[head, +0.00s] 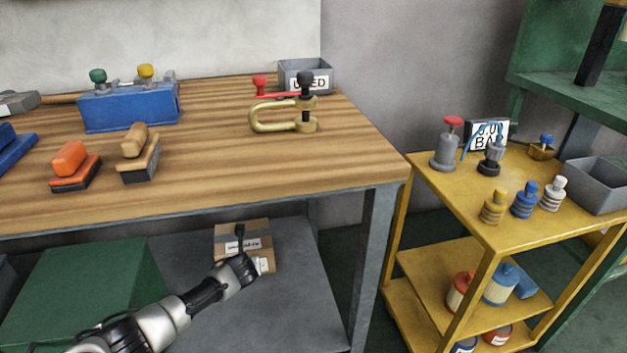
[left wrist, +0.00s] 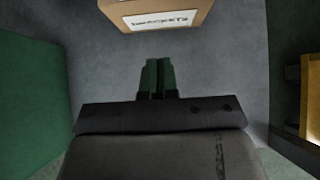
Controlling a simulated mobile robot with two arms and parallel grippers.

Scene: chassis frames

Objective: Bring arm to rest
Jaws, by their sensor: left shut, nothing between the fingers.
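My left gripper (head: 239,232) is at the end of the arm that comes in from the lower left in the head view. It is in front of the lower shelf, below the wooden bench top. In the left wrist view its two green fingers (left wrist: 158,78) are together with nothing between them. A cardboard box with a white label (head: 229,246) is close beyond the fingertips. The box also shows at the top of the left wrist view (left wrist: 150,12), with a gap between it and the fingers. My right gripper is in neither view.
A green box (head: 80,285) stands on the grey lower shelf (head: 300,275) to the left. The wooden bench top (head: 220,165) holds brushes, a blue block and a brass clamp (head: 270,115). A bench leg (head: 372,260) and a yellow cart (head: 490,235) are to the right.

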